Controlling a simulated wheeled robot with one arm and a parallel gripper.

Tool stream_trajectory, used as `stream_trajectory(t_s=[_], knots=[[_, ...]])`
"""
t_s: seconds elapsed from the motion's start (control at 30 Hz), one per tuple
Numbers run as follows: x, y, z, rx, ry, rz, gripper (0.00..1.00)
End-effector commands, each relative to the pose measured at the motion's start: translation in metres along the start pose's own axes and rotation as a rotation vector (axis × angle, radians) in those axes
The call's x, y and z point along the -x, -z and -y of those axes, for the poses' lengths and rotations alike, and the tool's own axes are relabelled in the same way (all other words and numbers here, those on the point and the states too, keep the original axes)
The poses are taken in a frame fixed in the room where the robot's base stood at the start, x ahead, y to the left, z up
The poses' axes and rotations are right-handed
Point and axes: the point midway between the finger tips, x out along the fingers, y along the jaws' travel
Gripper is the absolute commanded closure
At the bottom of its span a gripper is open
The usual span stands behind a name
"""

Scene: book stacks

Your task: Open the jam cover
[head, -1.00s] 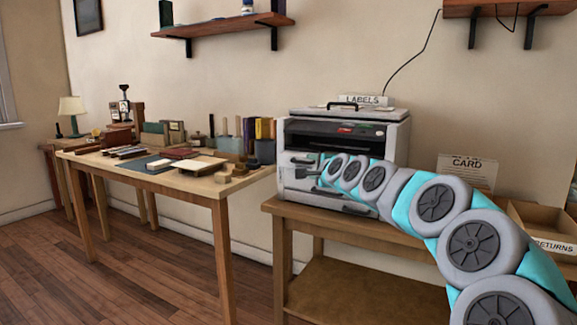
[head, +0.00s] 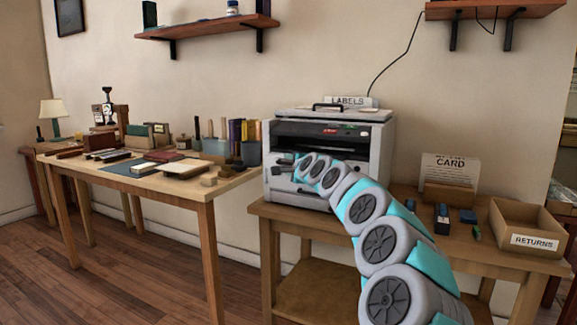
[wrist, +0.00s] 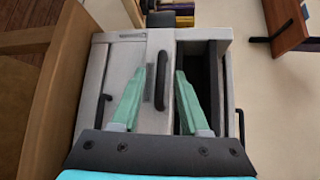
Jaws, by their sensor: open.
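The grey-white printer (head: 380,150) stands on the wooden bench against the wall. In the wrist view its front appears turned sideways, with a light panel (wrist: 127,75) carrying a dark bar handle (wrist: 161,85). This panel looks like the jam cover, and it appears shut. My gripper (wrist: 159,72) is open, with its two green fingers on either side of that handle; I cannot tell whether they touch it. A dark recess (wrist: 214,90) lies just right of the panel. In the head view my arm hides part of the printer front.
Another dark handle (wrist: 103,108) stands out on the printer's left part in the wrist view. A RETURNS box (head: 533,239) and a CARD sign (head: 450,170) are on the bench at right. A table (head: 190,190) with books and tools stands at left.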

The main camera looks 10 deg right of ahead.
Motion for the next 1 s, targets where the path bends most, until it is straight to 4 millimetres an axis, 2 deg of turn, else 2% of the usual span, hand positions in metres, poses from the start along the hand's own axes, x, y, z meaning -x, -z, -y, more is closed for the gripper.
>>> stream_trajectory(t_s=[0.27,0.67,1.0], knots=[[-0.0006,-0.0002,0.0001,0.0,0.0,0.0,0.55],[-0.0005,-0.0002,0.0,0.0,0.0,0.0,0.99],[-0.0005,-0.0003,-0.0002,0.0,0.0,0.001,1.0]])
